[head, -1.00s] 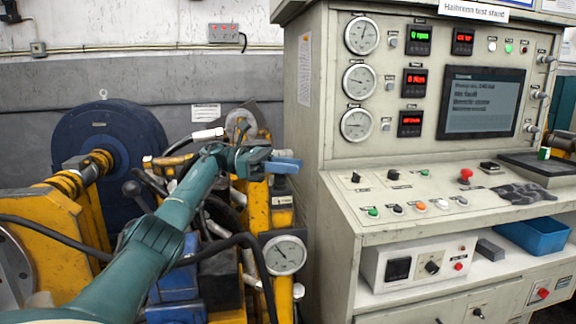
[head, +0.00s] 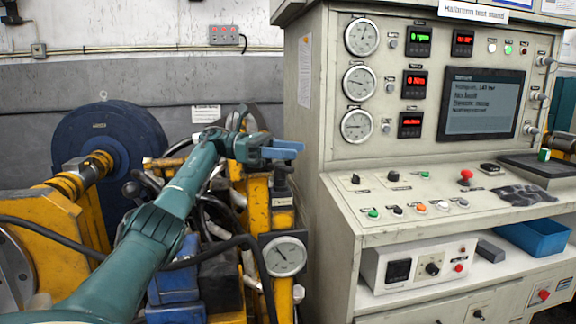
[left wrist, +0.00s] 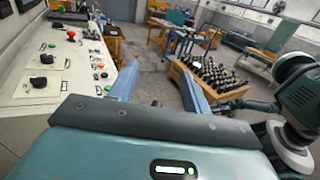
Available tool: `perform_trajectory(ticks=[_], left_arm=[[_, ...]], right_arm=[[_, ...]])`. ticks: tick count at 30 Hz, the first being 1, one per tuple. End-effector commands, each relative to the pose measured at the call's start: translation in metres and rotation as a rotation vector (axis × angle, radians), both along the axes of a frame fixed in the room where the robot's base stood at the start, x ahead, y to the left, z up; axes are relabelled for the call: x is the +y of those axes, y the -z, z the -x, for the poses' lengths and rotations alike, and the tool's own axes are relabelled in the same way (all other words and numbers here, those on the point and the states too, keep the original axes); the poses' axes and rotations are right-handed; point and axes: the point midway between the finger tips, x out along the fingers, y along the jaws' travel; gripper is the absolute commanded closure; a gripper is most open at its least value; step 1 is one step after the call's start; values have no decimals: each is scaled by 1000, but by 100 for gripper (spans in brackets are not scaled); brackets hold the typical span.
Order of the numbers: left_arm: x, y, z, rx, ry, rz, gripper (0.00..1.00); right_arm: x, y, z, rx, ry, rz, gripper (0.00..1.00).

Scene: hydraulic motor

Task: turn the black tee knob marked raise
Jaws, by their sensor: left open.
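Two black tee-shaped knobs sit on the sloping cream panel of the test stand, a left one (head: 355,179) and a right one (head: 393,175) in the head view. Their labels are too small to read, so I cannot tell which is marked raise. Black knobs also show at the left of the left wrist view, the nearest one lowest (left wrist: 37,84). My left gripper (head: 290,153) is open and empty, with blue fingers, in the air left of the panel and apart from the knobs. It also shows in the left wrist view (left wrist: 158,72). My right gripper is not in view.
A red mushroom button (head: 466,176), small coloured buttons (head: 421,207) and a dark glove (head: 524,194) are on the panel. Below are a white box (head: 415,265) and a blue bin (head: 537,238). Yellow machinery with a gauge (head: 285,256) and hoses stands beneath my left arm.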

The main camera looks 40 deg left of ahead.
Motion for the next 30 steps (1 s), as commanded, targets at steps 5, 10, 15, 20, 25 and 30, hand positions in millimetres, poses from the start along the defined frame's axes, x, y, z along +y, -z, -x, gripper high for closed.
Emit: perform_trajectory(ticks=[5,10,15,20,25,30], left_arm=[[0,-37,0,-2,1,0,52],[0,-57,0,-1,1,1,52],[0,-61,0,2,1,1,52],[0,-61,0,1,1,0,52],[-18,-67,-3,7,48,51,51],[-99,-107,0,90,350,358,51]], right_arm=[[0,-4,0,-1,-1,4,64],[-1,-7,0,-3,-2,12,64],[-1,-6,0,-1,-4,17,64],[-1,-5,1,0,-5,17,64],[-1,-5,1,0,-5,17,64],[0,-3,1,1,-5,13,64]])
